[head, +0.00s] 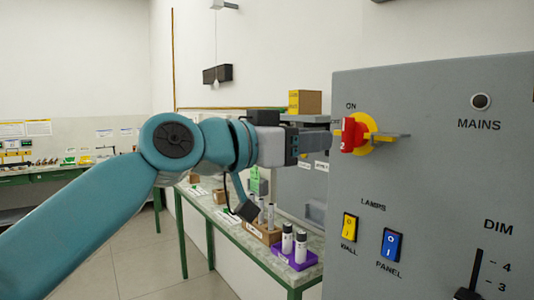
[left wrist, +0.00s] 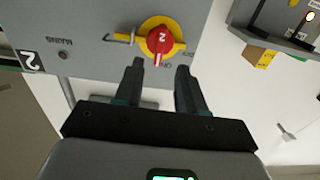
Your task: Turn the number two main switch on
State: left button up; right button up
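The red handle also shows in the left wrist view (left wrist: 160,40). An ON label is above the switch in the head view. I cannot tell surely which label the handle points at. My left gripper (head: 330,137) is in front of the switch, at its height. In the left wrist view its two fingers (left wrist: 160,68) are apart, with nothing between them, just short of the handle. My right gripper is not in view.
A yellow-ended hasp (head: 392,136) sticks out beside the switch. A dark MAINS lamp (head: 481,101), a yellow WALL switch (head: 349,227), a blue PANEL switch (head: 391,245) and a DIM slider (head: 475,280) share the panel. A bench (head: 225,222) with several items stands behind.

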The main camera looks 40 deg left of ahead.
pick_arm(q)
jog(key=b+v, duration=0.1)
jog(key=v, duration=0.7)
jog(key=shift+s, duration=0.3)
jog(key=shift+a, duration=0.15)
